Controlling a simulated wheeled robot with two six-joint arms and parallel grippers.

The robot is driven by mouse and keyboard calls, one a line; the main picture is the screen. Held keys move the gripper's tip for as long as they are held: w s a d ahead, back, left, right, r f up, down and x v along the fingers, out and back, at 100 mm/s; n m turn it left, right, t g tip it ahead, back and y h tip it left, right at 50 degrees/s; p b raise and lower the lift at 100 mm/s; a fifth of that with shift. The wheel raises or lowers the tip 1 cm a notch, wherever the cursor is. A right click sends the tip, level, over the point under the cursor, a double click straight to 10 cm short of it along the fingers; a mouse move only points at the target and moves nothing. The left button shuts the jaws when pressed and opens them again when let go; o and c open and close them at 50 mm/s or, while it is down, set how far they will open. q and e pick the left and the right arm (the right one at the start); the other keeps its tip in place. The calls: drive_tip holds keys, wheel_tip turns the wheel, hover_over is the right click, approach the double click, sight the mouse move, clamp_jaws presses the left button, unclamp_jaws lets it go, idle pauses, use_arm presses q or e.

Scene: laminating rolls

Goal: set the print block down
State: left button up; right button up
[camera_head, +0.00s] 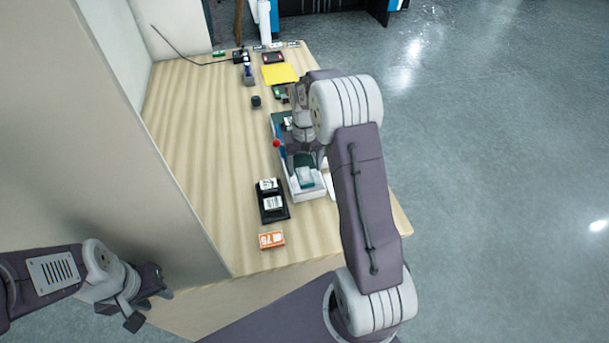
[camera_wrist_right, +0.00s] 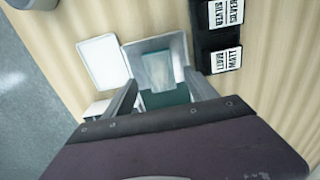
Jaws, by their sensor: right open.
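A pale, slightly see-through block (camera_wrist_right: 157,72), which looks like the print block, lies in a grey tray (camera_wrist_right: 130,56) with a dark green inside. In the head view the block (camera_head: 305,176) sits near the front end of the long grey tray (camera_head: 311,193). My right gripper (camera_wrist_right: 161,82) is open above the tray, with its fingers apart on either side of the block's near end. I cannot tell whether they touch it. In the head view my right arm hides part of the tray. My left gripper (camera_head: 147,303) is off the table at the lower left, its jaws unclear.
A black holder (camera_head: 271,213) with white-labelled rolls stands left of the tray. An orange box (camera_head: 271,240) is near the table's front edge. A white square piece (camera_wrist_right: 103,62) lies beside the tray. A yellow sheet (camera_head: 280,74) lies farther back. The table's left side is clear.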

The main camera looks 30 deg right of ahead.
sight(305, 177)
drive_tip(key=shift+s+a+f, duration=0.1)
drive_tip(key=shift+s+f, duration=0.05)
drive_tip(key=shift+f, duration=0.4)
drive_tip(key=shift+s+a+f, duration=0.1)
drive_tip(key=shift+f, duration=0.6)
clamp_jaws()
drive_tip(key=shift+w+d+r, duration=0.1)
